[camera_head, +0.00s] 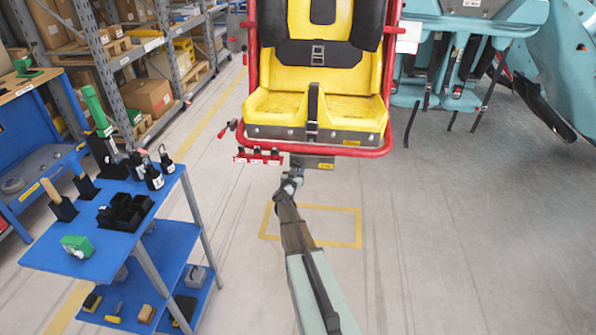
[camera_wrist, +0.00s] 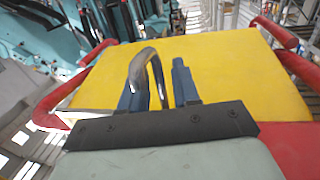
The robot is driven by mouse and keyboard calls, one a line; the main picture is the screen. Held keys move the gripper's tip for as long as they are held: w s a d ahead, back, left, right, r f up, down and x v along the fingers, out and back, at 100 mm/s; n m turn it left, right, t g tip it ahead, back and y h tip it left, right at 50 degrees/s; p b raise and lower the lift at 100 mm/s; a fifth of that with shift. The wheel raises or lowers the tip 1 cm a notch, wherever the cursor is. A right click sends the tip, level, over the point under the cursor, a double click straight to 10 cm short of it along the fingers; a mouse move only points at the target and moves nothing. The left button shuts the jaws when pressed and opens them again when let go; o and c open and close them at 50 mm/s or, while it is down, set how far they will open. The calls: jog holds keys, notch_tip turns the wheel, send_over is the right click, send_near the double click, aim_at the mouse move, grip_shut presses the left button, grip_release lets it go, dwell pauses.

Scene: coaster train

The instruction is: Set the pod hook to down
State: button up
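The pod is a yellow double seat (camera_head: 350,105) with black pads in a red tube frame, and its yellow surface fills much of the wrist view (camera_wrist: 230,75). A curved bare-metal hook (camera_wrist: 156,62) shows against that yellow surface. My gripper (camera_head: 296,166) is at the pod's lower front edge in the head view, where its fingers are too small to read. In the wrist view my gripper (camera_wrist: 160,85) has two blue fingers standing apart. The hook arches over the left finger, with one leg in the gap. I cannot tell whether it touches a finger.
A blue tool cart (camera_head: 110,250) with black holders and a green block stands at the left. Shelves with boxes (camera_head: 150,95) are behind it. Teal machinery (camera_head: 460,30) is at the back right. The floor at the right is clear.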

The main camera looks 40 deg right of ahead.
jog(key=shift+c, duration=0.4)
grip_shut()
jog(key=shift+s, duration=0.1)
jog(key=shift+s+a+g+y, duration=0.2)
jog(key=shift+g+y, duration=0.2)
jog(key=shift+y, duration=0.2)
jog(key=shift+o, duration=0.4)
grip_release()
jog(key=shift+a, duration=0.1)
